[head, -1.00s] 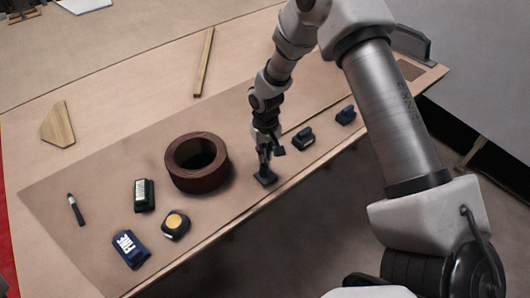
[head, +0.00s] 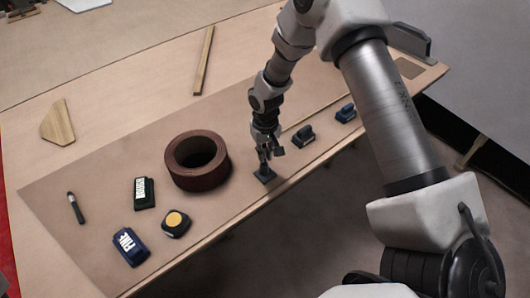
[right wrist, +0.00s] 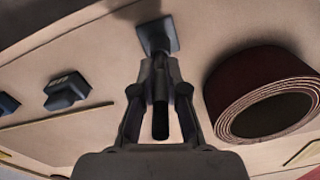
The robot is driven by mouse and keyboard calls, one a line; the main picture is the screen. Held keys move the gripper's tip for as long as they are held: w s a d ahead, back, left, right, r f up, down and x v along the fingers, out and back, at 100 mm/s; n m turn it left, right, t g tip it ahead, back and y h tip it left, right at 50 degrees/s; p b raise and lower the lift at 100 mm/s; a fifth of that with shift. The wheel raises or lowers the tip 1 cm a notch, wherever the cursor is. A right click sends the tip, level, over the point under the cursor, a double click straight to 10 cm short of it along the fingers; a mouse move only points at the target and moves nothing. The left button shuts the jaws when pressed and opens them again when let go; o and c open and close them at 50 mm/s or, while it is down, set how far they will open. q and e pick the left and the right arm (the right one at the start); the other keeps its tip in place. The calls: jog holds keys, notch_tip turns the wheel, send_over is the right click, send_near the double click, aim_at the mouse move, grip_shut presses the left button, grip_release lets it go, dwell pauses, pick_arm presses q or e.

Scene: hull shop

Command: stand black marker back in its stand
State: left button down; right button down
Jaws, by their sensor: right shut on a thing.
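My right gripper (head: 265,151) is shut on the black marker (right wrist: 160,118), a dark rod held between its fingers in the right wrist view. The small dark stand with a square base (head: 264,174) is on the brown mat, directly below the fingertips. The stand also shows just beyond the fingertips in the right wrist view (right wrist: 158,36). The marker's far end is hidden by the fingers, so I cannot tell whether it is inside the stand. My left gripper is not in view.
A dark red roll (head: 198,161) stands close by on the left. Dark blocks (head: 303,137) and (head: 345,113) lie to the right. The table edge is near the stand.

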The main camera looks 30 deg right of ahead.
jog(key=shift+f, duration=0.15)
jog(key=c, duration=1.1)
grip_release()
notch_tip(320, 180, up, 12)
